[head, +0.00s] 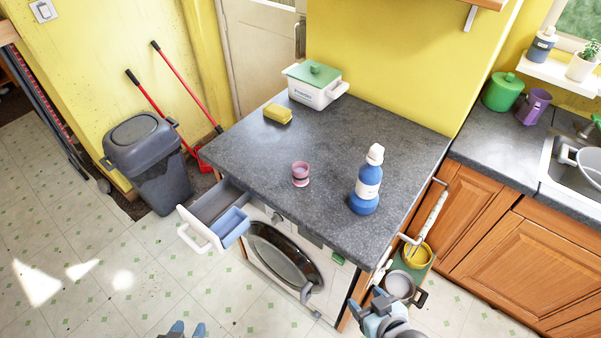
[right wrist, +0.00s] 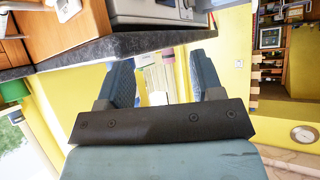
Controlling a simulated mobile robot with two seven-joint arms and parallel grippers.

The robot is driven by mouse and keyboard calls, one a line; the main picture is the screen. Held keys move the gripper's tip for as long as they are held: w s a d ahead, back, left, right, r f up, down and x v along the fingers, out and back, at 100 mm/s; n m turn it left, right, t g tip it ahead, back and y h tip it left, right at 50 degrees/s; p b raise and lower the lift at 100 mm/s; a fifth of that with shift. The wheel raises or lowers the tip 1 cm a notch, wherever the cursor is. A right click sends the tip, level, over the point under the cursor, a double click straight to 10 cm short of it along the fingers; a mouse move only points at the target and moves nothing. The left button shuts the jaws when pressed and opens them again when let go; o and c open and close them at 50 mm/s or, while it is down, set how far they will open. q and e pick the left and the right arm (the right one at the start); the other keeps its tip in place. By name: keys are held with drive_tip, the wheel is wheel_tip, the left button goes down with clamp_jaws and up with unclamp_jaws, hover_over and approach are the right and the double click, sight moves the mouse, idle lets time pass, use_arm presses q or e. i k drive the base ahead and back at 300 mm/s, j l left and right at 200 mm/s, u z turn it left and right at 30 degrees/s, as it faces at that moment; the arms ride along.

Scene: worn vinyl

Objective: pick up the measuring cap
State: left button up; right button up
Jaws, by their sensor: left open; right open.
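The measuring cap (head: 300,174) is a small pink cup standing on the dark grey countertop, left of the blue bottle, in the head view. A small pink shape (right wrist: 168,55) beyond the fingers in the right wrist view may be the cap. My left gripper (head: 188,328) shows only its blue fingertips at the bottom edge, apart and empty, well below the cap in the picture. My right gripper (head: 372,304) is at the lower right, beside the counter's front corner and away from the cap. Its fingers (right wrist: 162,82) are wide open with nothing between them in the right wrist view.
A blue bottle (head: 366,180) with a white top stands right of the cap. A yellow sponge (head: 278,113) and a white box with a green lid (head: 315,85) are farther back. An open detergent drawer (head: 213,215) juts out below the counter (head: 250,162).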

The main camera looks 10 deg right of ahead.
sight(300, 170)
drive_tip(key=i+j+z, duration=0.1)
drive_tip(key=z, duration=0.25)
drive_tip(key=j+z, duration=0.15)
drive_tip(key=z, duration=0.2)
drive_tip(key=i+j+z, duration=0.1)
drive_tip(key=z, duration=0.25)
drive_tip(key=j+z, duration=0.5)
drive_tip(key=j, duration=0.65)
drive_tip(key=j+z, duration=0.2)
drive_tip(key=j, duration=2.55)
drive_tip(key=k, duration=0.05)
